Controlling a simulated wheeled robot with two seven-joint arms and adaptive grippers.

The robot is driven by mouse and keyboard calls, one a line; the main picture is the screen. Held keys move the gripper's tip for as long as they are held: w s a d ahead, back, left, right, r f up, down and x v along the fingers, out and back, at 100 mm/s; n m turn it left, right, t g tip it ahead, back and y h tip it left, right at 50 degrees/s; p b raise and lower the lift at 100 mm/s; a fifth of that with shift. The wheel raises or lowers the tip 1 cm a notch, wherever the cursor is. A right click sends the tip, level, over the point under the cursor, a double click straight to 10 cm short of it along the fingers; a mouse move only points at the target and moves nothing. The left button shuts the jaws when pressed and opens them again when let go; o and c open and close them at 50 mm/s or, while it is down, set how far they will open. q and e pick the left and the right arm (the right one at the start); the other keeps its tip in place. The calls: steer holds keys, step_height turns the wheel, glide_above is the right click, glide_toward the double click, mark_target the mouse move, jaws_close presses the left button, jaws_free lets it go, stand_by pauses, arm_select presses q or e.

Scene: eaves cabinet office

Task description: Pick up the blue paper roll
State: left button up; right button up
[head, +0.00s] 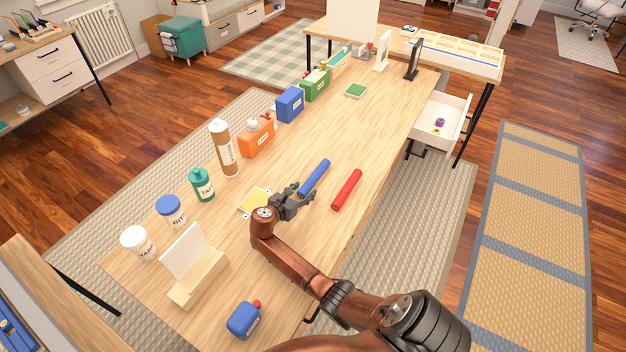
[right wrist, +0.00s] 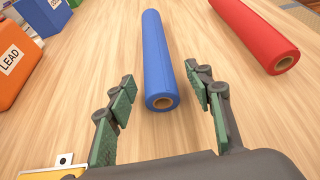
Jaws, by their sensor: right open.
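The blue paper roll (head: 315,178) lies on the wooden table, beside a red roll (head: 347,189) to its right. My right gripper (head: 302,194) is just short of the blue roll's near end. In the right wrist view the blue roll (right wrist: 158,60) lies lengthwise ahead, its open end facing me. The open fingers of the right gripper (right wrist: 163,105) stand to either side of that near end, with nothing held between them. The red roll (right wrist: 258,35) lies farther right, clear of the fingers. My left gripper is not in view.
A yellow pad (head: 255,201) lies close to the left of my right gripper. An orange box (head: 257,138), a brown tube (head: 223,148) and several jars line the table's left side. A blue object (head: 243,320) stands near the front. The table right of the red roll is clear.

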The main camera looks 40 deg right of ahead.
steer(key=shift+w+d+f, duration=0.2)
steer(key=shift+d+f, duration=0.1)
steer(key=shift+d, duration=0.25)
steer(key=shift+r, duration=0.1)
steer(key=shift+a, duration=0.1)
steer(key=c, duration=1.3)
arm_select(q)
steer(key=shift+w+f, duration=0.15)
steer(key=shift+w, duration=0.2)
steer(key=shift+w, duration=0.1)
